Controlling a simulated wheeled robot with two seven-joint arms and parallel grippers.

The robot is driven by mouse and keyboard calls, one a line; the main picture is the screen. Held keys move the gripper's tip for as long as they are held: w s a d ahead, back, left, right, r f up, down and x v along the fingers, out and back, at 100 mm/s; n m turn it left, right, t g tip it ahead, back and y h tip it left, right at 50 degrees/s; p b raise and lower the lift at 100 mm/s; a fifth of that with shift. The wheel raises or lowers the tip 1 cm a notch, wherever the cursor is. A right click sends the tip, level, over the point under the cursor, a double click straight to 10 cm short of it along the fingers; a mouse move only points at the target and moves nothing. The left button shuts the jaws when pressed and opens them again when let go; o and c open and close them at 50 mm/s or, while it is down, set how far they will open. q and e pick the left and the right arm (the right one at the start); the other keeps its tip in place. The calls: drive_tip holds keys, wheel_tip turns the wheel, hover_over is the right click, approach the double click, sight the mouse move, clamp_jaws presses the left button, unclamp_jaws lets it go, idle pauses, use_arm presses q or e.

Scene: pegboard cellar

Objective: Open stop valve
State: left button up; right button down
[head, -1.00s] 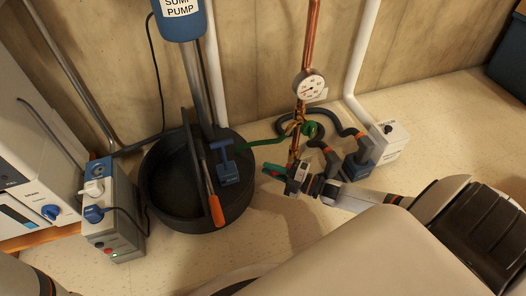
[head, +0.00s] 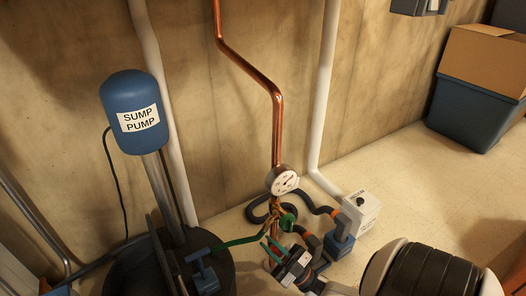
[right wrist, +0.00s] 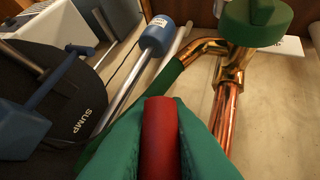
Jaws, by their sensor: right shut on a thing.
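In the right wrist view my right gripper (right wrist: 160,140) has its green fingers shut on a red rounded handle (right wrist: 160,125), which looks like the stop valve's. Its valve body is hidden by the fingers. In the head view this gripper (head: 274,248) is low at the foot of the copper pipe (head: 277,130), below the round gauge (head: 284,180). My left gripper is not in view.
The sump pump (head: 135,112) stands in a black basin (head: 215,268) left of my gripper. A green hose (head: 232,243) runs from it to the pipe. A white box (head: 360,212) and a blue-based fitting (head: 340,243) are close on the right. Bare floor lies farther right.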

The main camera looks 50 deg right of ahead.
drive_tip(key=m+h, duration=0.1)
drive_tip(key=m, duration=0.1)
drive_tip(key=d+m+t+h, duration=0.1)
drive_tip(key=m+h, duration=0.1)
drive_tip(key=d+m+t+h, duration=0.1)
drive_tip(key=m+h, duration=0.1)
drive_tip(key=shift+s+d+r, duration=0.15)
drive_tip(key=shift+s+r, duration=0.1)
drive_tip(key=shift+s, duration=0.1)
drive_tip(key=shift+s+d+r+m+t+h, duration=0.15)
drive_tip(key=shift+d+m+h, duration=0.2)
drive_tip(key=shift+m+h, duration=0.5)
drive_tip(key=shift+d+f+m+t+h, duration=0.15)
drive_tip(key=shift+d+m+h, duration=0.15)
drive_tip(key=shift+m+h, duration=0.55)
drive_tip(key=shift+r, duration=0.1)
drive_tip(key=c, duration=1.4)
unclamp_jaws()
